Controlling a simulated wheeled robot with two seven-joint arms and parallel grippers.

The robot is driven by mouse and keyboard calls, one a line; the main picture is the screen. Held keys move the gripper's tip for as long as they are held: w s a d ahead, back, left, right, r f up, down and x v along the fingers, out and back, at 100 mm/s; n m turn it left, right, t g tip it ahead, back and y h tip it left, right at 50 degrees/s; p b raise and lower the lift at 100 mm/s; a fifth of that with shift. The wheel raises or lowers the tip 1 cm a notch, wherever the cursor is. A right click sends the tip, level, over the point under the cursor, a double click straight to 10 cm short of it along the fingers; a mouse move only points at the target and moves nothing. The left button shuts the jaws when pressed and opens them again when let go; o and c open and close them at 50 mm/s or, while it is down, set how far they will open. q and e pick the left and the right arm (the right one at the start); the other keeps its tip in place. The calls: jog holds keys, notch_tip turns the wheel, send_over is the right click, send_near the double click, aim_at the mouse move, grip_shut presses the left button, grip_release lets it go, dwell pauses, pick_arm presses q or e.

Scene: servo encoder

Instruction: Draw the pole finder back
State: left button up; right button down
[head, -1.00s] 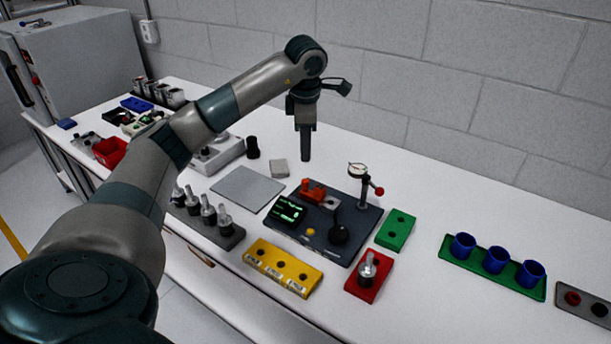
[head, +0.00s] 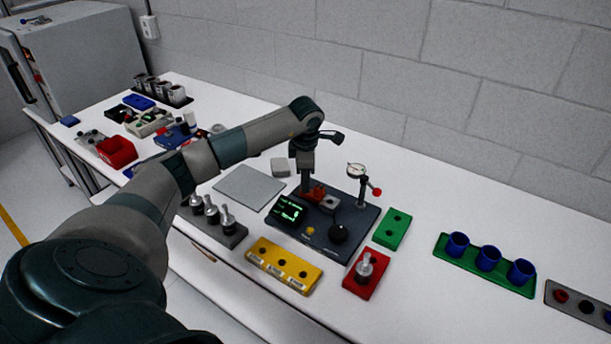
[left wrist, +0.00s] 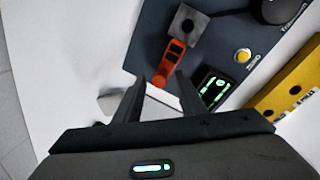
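The orange-red piece, seemingly the pole finder (head: 318,193), sits on the dark base plate (head: 352,255) beside a grey square block (head: 329,204) with a hole. In the left wrist view the orange piece (left wrist: 173,58) has dark slots and points at the grey block (left wrist: 188,23). My left gripper (head: 306,192) is pointed down at the plate's back left edge, beside the orange piece. In the left wrist view its fingers (left wrist: 160,80) are apart, with the near end of the orange piece between or just beyond the tips; contact is unclear. My right gripper is out of view.
A lit green display (head: 288,211), a yellow button (head: 310,230), a black knob (head: 339,233) and a dial gauge (head: 356,170) crowd the plate. A grey flat pad (head: 249,187) lies left, a yellow block (head: 283,266) in front, a green block (head: 391,229) right.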

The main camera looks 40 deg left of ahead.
pick_arm(q)
grip_shut()
jog(key=shift+a+f+b, duration=0.1)
jog(key=shift+a+b, duration=0.3)
jog(key=shift+a, duration=0.05)
jog(key=a, duration=0.1)
jog(key=a+b, duration=0.1)
jog(key=shift+s+a+b, duration=0.2)
jog(key=shift+a+b, duration=0.1)
jog(key=shift+a, duration=0.05)
jog(key=shift+r, duration=0.2)
grip_release()
jog(key=shift+a, duration=0.1)
jog(key=shift+f, duration=0.1)
